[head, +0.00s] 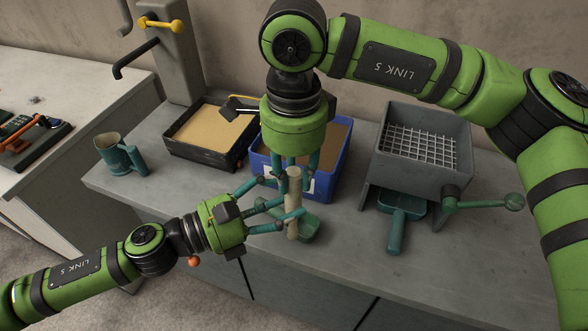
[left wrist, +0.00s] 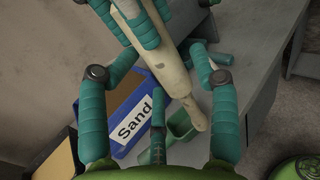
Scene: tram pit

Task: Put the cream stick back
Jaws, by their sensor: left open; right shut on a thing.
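The cream stick (head: 294,203) is upright above the grey counter in the head view. My right gripper (head: 296,172) points down and is shut on its upper part. My left gripper (head: 283,212) comes in from the left, open, with fingers on either side of the stick's lower part. In the left wrist view the stick (left wrist: 176,78) slants between the open left fingers (left wrist: 158,100), and the right fingers (left wrist: 137,22) hold its upper end. I cannot tell whether the left fingers touch it.
A blue bin (head: 334,185) labelled Sand (left wrist: 133,127) and a teal scoop (head: 305,228) are close behind the stick. A black tray of sand (head: 205,133) and a teal mug (head: 118,155) stand left. A grey sieve box (head: 428,120) with a crank stands right. The counter's front right is clear.

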